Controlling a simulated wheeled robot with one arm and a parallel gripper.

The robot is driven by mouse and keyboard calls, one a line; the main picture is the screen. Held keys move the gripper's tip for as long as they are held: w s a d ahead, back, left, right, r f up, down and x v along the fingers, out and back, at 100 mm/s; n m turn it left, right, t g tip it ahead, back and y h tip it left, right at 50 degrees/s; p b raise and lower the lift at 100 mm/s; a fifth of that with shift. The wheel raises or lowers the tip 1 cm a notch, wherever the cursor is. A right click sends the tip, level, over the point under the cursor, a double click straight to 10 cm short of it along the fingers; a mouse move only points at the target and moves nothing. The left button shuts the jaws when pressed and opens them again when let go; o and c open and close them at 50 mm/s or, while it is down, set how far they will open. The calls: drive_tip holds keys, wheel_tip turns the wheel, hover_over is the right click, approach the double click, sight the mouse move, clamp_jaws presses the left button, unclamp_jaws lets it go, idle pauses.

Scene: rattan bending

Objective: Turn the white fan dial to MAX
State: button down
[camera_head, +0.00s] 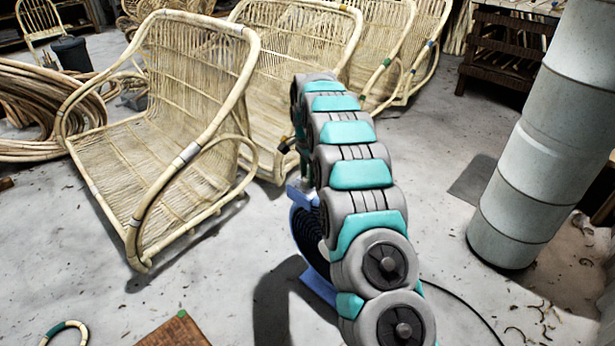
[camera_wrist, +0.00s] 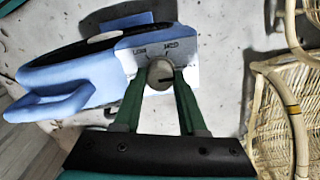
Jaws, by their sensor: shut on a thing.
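A blue fan (camera_head: 318,286) stands on the floor, partly hidden behind my arm in the head view. It also shows in the wrist view (camera_wrist: 80,75), with its control panel facing my gripper. No MAX label is readable. My gripper (camera_wrist: 160,76) has its green fingers on either side of the dial, shut on it. In the head view my arm hides the dial.
Rattan chair frames (camera_head: 165,120) stand left of and behind the fan. Coiled rattan (camera_head: 40,110) lies at far left. A thick grey duct (camera_head: 545,140) rises at right. A black cable (camera_head: 465,306) runs over the floor.

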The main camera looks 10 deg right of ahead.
drive_tip(key=shift+c, duration=2.3)
unclamp_jaws()
drive_tip(key=shift+r, duration=0.1)
wheel_tip(320, 180, up, 7)
drive_tip(key=shift+r, duration=0.3)
